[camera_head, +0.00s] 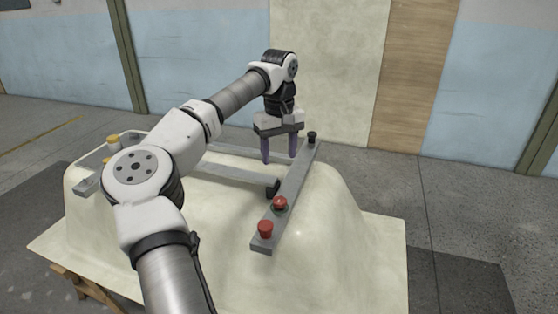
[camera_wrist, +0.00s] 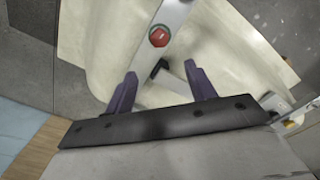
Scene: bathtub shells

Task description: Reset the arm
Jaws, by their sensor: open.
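My gripper (camera_head: 279,150) hangs from the stretched-out arm, fingers pointing down, above the far part of the bathtub shell (camera_head: 340,235). Its two purple fingers are apart with nothing held between them. In the wrist view my gripper (camera_wrist: 160,95) also shows open. A grey bar (camera_head: 296,180) with red knobs (camera_head: 265,228) and a black knob (camera_head: 312,136) lies across the shell close beside the fingers. I cannot tell whether a finger touches it. In the wrist view the bar (camera_wrist: 172,14) carries one red knob (camera_wrist: 159,36).
A grey crossbar (camera_head: 235,173) with a black end piece (camera_head: 272,188) runs from the left to the knobbed bar. A yellow knob (camera_head: 113,142) shows at the left, partly near my arm. The shell rests on a wooden stand (camera_head: 85,287). Open floor (camera_head: 450,200) lies to the right.

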